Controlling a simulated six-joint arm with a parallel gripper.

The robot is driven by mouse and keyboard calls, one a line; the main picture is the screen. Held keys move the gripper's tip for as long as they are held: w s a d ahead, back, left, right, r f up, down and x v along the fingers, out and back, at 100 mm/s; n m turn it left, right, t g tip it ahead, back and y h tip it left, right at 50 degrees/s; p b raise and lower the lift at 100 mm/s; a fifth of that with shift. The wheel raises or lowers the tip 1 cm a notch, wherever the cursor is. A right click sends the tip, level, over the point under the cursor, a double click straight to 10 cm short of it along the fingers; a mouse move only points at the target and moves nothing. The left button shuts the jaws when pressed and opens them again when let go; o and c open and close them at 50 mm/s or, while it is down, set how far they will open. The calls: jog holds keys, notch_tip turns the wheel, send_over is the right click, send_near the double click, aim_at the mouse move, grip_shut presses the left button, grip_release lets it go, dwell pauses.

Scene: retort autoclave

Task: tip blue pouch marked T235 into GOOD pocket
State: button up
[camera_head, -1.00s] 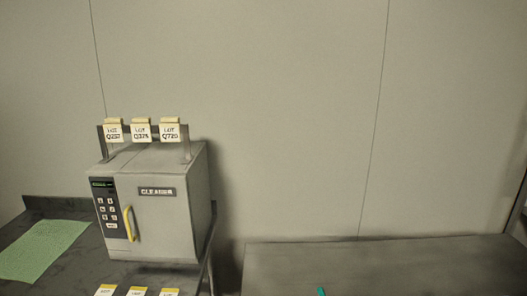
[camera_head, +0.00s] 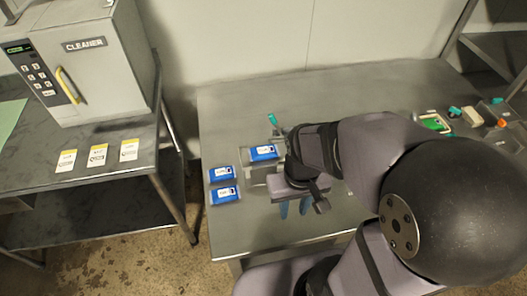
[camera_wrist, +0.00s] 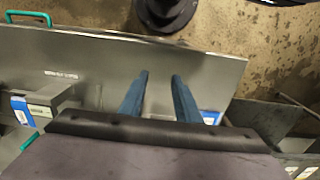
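Three blue pouches with white labels show in the head view: one (camera_head: 263,153) at a grey holder, two others (camera_head: 222,174) and (camera_head: 224,195) on the table's left side. Their markings are too small to read, so I cannot tell which is T235. My gripper (camera_head: 293,208) points down over the table, right of the pouches. In the wrist view its two blue fingers (camera_wrist: 159,80) are apart with nothing between them. A blue pouch with a pale label (camera_wrist: 22,112) shows at left there. I cannot make out a GOOD pocket.
The steel table (camera_head: 235,110) has bare room at the back. Small items and a green-lined tray (camera_head: 436,123) lie at right. The cleaner (camera_head: 90,65) stands on a left bench with three yellow-topped cards (camera_head: 97,155). My arm hides much of the table's right.

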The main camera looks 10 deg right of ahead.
jog(key=shift+o, duration=0.2)
jog(key=shift+w, duration=0.1)
notch_tip(320, 180, up, 8)
jog(key=m+p, duration=0.5)
jog(key=m, duration=1.3)
send_over(272, 114)
jog(key=shift+f, duration=0.1)
jog(key=shift+f+p, duration=1.4)
jog(key=shift+f, duration=2.2)
grip_shut()
